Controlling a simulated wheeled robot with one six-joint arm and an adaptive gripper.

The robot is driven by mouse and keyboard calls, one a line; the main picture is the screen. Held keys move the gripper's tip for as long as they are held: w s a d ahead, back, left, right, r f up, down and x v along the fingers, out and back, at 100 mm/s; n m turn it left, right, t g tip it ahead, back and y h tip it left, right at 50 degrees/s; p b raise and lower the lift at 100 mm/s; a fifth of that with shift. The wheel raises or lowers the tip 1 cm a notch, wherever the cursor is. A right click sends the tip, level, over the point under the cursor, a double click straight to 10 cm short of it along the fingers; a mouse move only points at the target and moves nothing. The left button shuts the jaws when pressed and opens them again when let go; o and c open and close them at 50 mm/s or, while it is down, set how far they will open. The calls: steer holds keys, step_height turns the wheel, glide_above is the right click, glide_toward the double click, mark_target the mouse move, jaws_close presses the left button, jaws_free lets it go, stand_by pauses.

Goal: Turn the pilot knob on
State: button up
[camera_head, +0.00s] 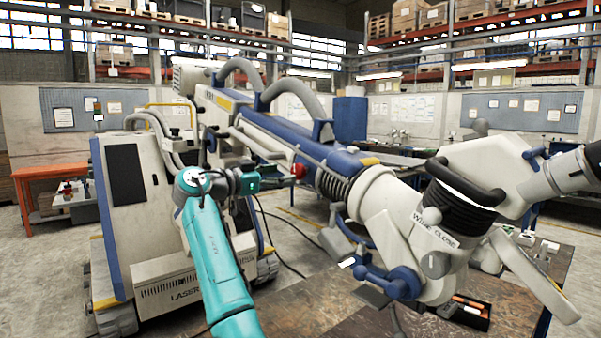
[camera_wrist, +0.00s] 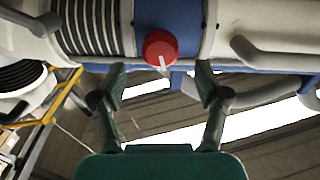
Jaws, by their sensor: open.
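The pilot knob is a round red knob (camera_wrist: 160,48) with a white pointer mark, set on the blue band of the microscope arm (camera_wrist: 220,28). In the wrist view its pointer is toward the lower edge, tilted slightly right. It also shows as a small red spot in the head view (camera_head: 299,170). My gripper (camera_wrist: 161,80) is open, its two dark fingers spread left and right below the knob, with nothing between them. The fingertips look apart from the knob. In the head view my gripper (camera_head: 272,181) is small, just left of the knob.
A ribbed black sleeve (camera_head: 336,186) lies right of the knob. A pale handle tube (camera_wrist: 270,58) runs close to the right finger in the wrist view.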

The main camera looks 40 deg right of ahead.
mark_target(295, 172)
steer(key=shift+w+d, duration=0.15)
steer(key=shift+d, duration=2.95)
steer(key=c, duration=1.2)
